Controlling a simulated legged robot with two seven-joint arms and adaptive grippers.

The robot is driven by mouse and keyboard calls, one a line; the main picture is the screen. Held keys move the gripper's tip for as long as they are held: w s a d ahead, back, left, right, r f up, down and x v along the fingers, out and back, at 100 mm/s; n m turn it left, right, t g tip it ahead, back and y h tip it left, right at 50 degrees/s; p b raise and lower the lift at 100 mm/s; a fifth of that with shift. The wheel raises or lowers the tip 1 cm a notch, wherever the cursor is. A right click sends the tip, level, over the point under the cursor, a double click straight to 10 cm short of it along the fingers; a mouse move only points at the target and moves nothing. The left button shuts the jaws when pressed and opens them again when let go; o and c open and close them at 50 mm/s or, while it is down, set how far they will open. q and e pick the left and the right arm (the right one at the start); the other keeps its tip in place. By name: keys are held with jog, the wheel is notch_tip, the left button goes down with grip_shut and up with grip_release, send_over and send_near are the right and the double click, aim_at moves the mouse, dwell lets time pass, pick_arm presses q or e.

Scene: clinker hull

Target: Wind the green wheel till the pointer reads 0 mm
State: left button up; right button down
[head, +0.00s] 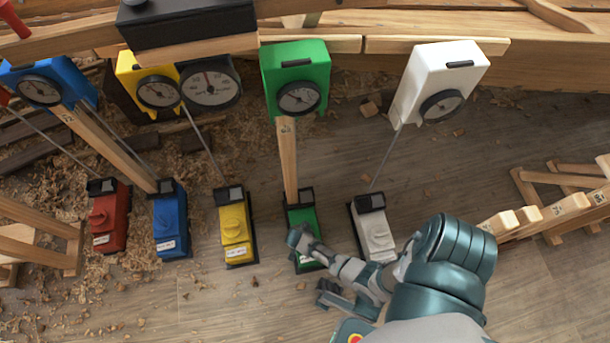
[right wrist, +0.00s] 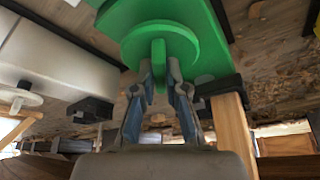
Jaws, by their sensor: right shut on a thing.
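The green unit (head: 308,222) stands on the floor below the green gauge box (head: 296,62), with a wooden strip between them. The box's round dial (head: 300,98) faces me, but its pointer reading is too small to tell. The green wheel (right wrist: 160,42) fills the top middle of the right wrist view, with a raised bar across it. My right gripper (head: 308,264) is at the green unit and hides part of it. In the right wrist view its fingers (right wrist: 160,82) are shut on the wheel's bar from both sides. My left gripper is not in view.
Similar floor units stand alongside: yellow (head: 235,230), blue (head: 170,225), red (head: 108,215) and white (head: 374,228). A white gauge box (head: 445,75) hangs at upper right. A wooden trestle (head: 565,205) stands at right. Shavings litter the floor; the front floor is mostly clear.

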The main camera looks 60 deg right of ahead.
jog(key=shift+a+m, duration=0.1)
jog(key=shift+m, duration=0.3)
jog(key=c, duration=1.2)
grip_release()
jog(key=v, duration=1.1)
jog(key=shift+w+r, duration=0.2)
jog(key=shift+r, duration=0.2)
jog(key=shift+o, duration=0.2)
jog(key=shift+a, duration=0.1)
